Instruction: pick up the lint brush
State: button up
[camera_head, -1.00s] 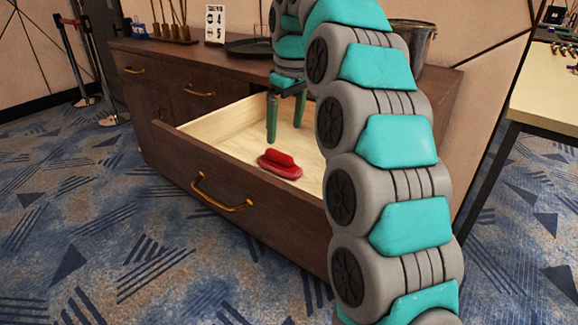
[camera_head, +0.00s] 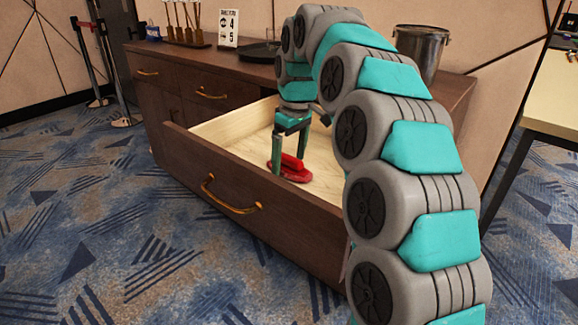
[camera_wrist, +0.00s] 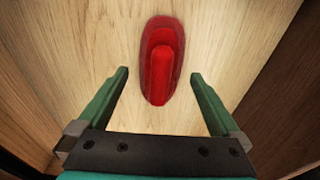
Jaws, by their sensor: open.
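The red lint brush (camera_head: 292,168) lies in the open drawer (camera_head: 262,190) of the dark wood cabinet, handle side up. In the wrist view the lint brush (camera_wrist: 161,62) lies lengthwise on the pale wood drawer bottom, ahead of the fingers and roughly centred between their lines. My gripper (camera_head: 289,160) points down into the drawer, its green fingers close to the brush. In the wrist view my gripper (camera_wrist: 160,84) is open and empty, one finger to each side of the brush's near end. I cannot tell the exact height of the fingertips above the drawer bottom.
The drawer's front wall with a brass handle (camera_head: 230,207) stands on the near side. On the cabinet top are a metal bucket (camera_head: 421,52), a black tray (camera_head: 259,53), a number sign (camera_head: 229,28) and a wooden rack (camera_head: 184,38). A pale table (camera_head: 553,95) stands at the right.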

jog(key=shift+f, duration=0.25)
jog(key=c, duration=1.4)
jog(key=shift+r, duration=0.1)
